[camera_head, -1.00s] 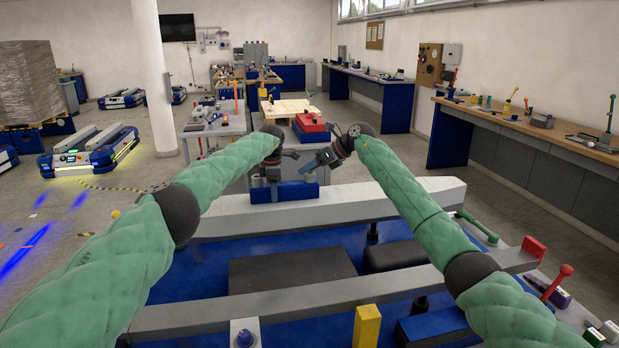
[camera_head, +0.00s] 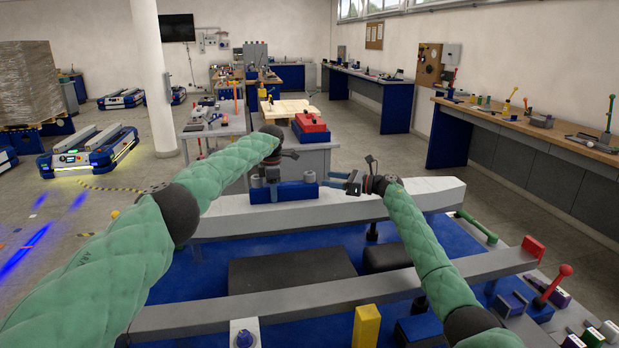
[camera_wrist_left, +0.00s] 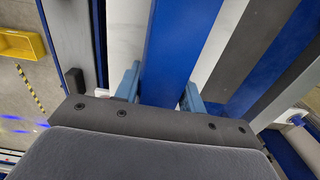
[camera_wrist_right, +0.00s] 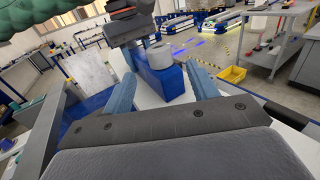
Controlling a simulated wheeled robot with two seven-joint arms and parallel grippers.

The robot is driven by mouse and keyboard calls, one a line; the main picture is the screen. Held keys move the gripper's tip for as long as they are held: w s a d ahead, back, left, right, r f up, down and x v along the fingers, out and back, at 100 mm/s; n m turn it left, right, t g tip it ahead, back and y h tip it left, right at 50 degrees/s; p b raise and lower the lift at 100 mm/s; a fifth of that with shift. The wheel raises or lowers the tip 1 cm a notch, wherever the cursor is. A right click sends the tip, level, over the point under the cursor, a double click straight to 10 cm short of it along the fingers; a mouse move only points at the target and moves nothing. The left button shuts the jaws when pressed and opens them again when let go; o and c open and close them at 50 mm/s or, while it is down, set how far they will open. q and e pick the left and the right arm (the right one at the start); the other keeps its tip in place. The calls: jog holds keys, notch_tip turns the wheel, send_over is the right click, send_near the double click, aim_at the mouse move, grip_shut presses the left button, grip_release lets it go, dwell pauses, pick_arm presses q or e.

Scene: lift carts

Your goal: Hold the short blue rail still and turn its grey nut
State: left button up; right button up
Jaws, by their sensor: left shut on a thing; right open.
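The short blue rail (camera_head: 284,192) lies across the far grey beam of the cart. It also shows in the left wrist view (camera_wrist_left: 176,48), between the two fingers of my left gripper (camera_wrist_left: 162,92), which is shut on it. In the head view my left gripper (camera_head: 274,178) comes down on the rail's middle. The grey nut (camera_head: 309,177) stands upright on the rail's right end. My right gripper (camera_head: 332,180) is open just right of that nut. In the right wrist view the nut (camera_wrist_right: 160,56) is ahead, between the fingertips but a little beyond them.
The near grey beam (camera_head: 320,295), a yellow block (camera_head: 366,326) and a red-knobbed lever (camera_head: 556,284) are closer to me. A table with a red box (camera_head: 310,127) stands beyond the cart.

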aim_at(310, 176)
jog(key=x, duration=0.8)
jog(key=shift+w+a, duration=0.2)
jog(key=c, duration=1)
